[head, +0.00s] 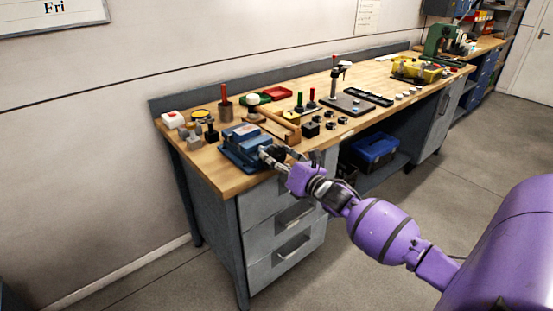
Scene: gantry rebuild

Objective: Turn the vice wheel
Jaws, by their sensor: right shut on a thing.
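The blue vice (238,138) is on the near left corner of the wooden workbench. Its dark wheel (270,151) is at the vice's right side, small and partly covered by my fingers. My right gripper (275,156), on the purple arm from the right, is at the wheel and shut on it. The exact finger contact is too small to make out. My left gripper is not in view.
Drawers (283,215) are below. A blue toolbox (374,152) sits on the lower shelf. The floor in front is clear.

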